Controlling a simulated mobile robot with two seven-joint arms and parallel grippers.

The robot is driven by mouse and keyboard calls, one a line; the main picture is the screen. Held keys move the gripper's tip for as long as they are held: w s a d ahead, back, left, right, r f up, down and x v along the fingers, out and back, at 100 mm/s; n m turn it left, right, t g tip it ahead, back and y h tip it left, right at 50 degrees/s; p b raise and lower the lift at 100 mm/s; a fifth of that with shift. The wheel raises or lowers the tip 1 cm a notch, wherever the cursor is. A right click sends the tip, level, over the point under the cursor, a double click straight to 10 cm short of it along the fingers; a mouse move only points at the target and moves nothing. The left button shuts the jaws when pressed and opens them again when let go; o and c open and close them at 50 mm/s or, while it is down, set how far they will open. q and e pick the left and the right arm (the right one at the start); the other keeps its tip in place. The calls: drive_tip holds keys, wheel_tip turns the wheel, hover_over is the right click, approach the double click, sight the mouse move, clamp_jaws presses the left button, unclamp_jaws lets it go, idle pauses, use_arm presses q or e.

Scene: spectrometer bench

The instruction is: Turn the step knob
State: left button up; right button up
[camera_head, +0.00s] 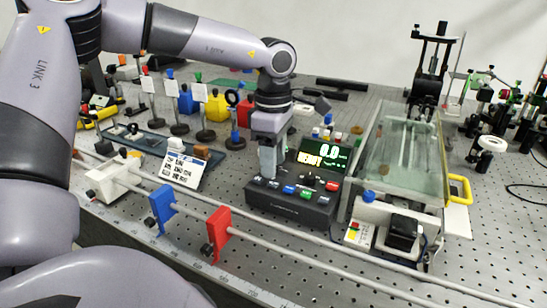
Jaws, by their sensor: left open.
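A black control box (262,200) stands on the perforated bench near the middle. Its screen (322,155) shows "0.0" and "READY". Several coloured buttons and small controls line its sloped front. A dark round knob (309,181) sits below the screen; its marking is too small to read, so I cannot tell for sure that it is the step knob. My left gripper (267,172) is open and points down over the left part of the box, to the left of this knob. Its fingers hide part of the panel. My right gripper is out of view.
A rail with a blue block (162,208) and a red block (216,234) runs along the front. A glass-covered chamber (402,150) with a yellow handle (460,189) stands right of the box. A label card (184,171) and several posts stand to the left.

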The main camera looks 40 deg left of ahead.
use_arm(q)
wheel_tip(320, 180, up, 7)
drive_tip(key=shift+r, duration=0.1)
idle(0.7)
